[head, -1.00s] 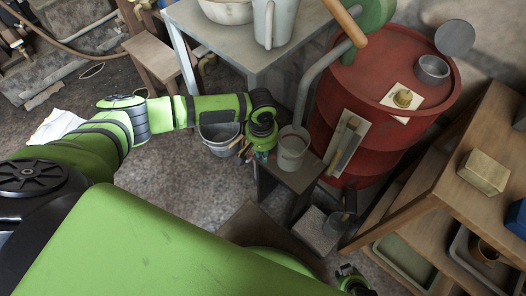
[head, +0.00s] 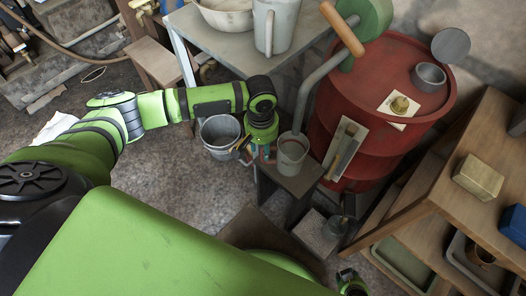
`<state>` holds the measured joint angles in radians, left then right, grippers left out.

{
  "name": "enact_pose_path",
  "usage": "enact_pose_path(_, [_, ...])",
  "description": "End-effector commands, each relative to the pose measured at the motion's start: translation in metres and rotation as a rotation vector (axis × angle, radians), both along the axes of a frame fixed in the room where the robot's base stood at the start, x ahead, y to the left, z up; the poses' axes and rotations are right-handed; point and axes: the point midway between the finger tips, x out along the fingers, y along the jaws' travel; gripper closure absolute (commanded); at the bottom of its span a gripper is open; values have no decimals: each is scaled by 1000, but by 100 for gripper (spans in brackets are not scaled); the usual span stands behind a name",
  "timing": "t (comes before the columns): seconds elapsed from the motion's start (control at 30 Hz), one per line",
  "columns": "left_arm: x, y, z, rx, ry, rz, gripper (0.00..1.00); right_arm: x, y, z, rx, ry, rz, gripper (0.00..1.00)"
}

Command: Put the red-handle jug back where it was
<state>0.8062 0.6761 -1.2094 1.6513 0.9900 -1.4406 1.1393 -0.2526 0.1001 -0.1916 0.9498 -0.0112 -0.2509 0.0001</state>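A small pale grey jug (head: 292,154) with a reddish tint at its rim stands upright on a low dark stool (head: 315,178). It looks like the red-handle jug, but I cannot make out its handle clearly. My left gripper (head: 260,154) points down just left of this jug, close to its side. Whether it touches the jug, and how far its fingers are apart, I cannot tell. My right gripper (head: 352,287) shows only in small part at the bottom edge.
A grey bucket (head: 220,137) stands left of my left gripper. A table (head: 205,38) behind holds a bowl (head: 227,14) and a large white jug (head: 273,24). A red drum (head: 378,75) with a crank stands behind the stool. A wooden shelf (head: 445,200) fills the right.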

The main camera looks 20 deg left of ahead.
Motion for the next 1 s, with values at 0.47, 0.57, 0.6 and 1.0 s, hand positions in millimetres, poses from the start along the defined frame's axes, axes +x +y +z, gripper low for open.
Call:
enact_pose_path(0.47, [-1, 1, 59, 0, 0, 0, 60, 1, -4, 4, 3, -53, 11, 60])
enact_pose_path(0.57, [-1, 1, 59, 1, 1, 0, 60, 1, -4, 4, 4, -54, 11, 60])
enact_pose_path(0.6, [-1, 1, 59, 1, 1, 0, 60, 1, -4, 4, 4, -54, 11, 60])
enact_pose_path(1.0, [-1, 1, 58, 1, 0, 0, 60, 1, -5, 4, 4, -53, 10, 60])
